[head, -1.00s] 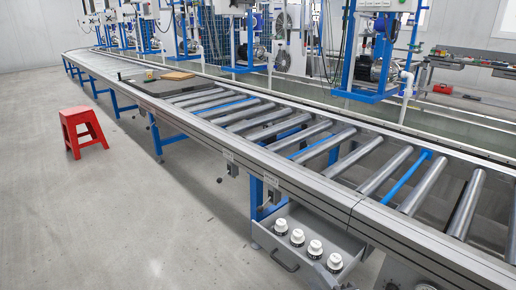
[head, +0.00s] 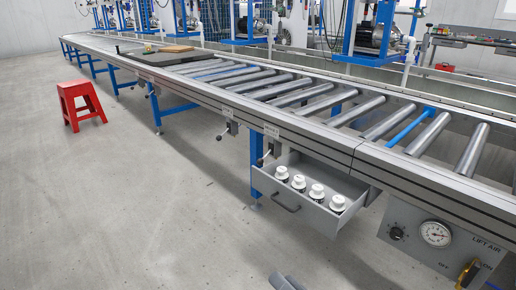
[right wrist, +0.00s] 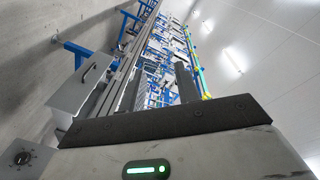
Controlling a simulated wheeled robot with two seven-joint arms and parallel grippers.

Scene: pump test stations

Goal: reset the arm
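My right gripper (head: 285,282) just enters the bottom edge of the head view, over the floor in front of the open drawer; only a grey tip shows. In the right wrist view my right gripper (right wrist: 158,88) shows two dark fingers standing apart, with nothing seen between them. It is clear of the conveyor. My left gripper is in no view.
A long roller conveyor (head: 300,118) runs across the head view. Its open drawer (head: 312,213) holds several white-capped bottles and juts toward me. A gauge panel (head: 405,238) is at right. A red stool (head: 80,102) stands left; the floor between is free.

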